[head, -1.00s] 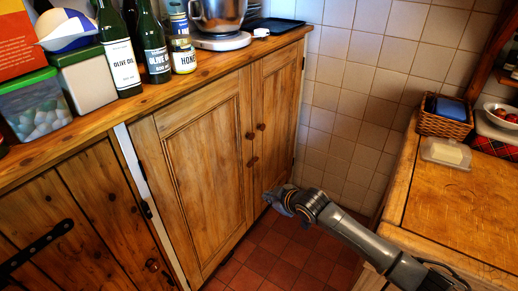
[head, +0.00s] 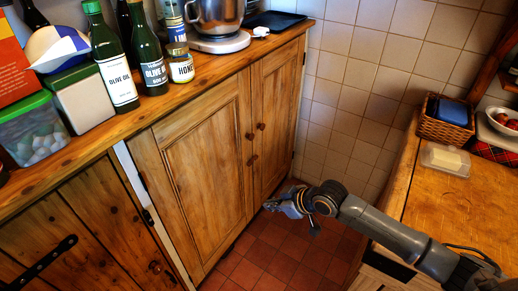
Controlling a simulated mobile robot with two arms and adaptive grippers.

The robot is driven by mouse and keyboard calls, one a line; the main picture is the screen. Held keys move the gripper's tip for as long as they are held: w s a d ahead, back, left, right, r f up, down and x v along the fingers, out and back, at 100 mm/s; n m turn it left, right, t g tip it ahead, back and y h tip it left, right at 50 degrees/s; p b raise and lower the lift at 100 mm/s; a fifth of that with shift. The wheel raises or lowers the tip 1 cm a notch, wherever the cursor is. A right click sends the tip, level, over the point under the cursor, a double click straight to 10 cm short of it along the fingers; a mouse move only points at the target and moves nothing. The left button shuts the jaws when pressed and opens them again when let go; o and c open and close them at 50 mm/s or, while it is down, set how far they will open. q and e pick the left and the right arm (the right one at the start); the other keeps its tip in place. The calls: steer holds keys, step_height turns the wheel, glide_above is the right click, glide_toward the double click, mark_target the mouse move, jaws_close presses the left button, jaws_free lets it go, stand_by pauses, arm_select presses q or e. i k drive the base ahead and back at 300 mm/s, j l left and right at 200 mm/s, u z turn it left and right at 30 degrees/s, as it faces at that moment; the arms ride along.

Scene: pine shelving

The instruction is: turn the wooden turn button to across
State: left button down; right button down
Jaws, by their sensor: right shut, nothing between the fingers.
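The wooden turn button (head: 253,160) appears as a small dark brown piece where the two pine cupboard doors meet, below the two round knobs. It is too small to tell which way it lies. My right gripper (head: 270,206) comes in from the right, in front of the lower part of the doors and over the tiled floor. It is shut and empty, below and a little right of the turn button, and looks apart from it. My left gripper is not in view.
The left door (head: 198,172) and right door (head: 278,110) look closed. Olive oil bottles (head: 114,70), a honey jar (head: 181,67) and a scale (head: 220,42) stand on the worktop above. A wooden counter (head: 455,205) with a butter dish (head: 446,159) bounds the right side. Red floor tiles lie between.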

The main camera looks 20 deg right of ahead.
mark_target(251, 161)
steer(key=i+l, duration=0.25)
steer(key=i, duration=0.15)
steer(key=i+l, duration=0.2)
steer(key=i, duration=0.2)
steer(key=i+l, duration=0.25)
steer(key=i, duration=0.2)
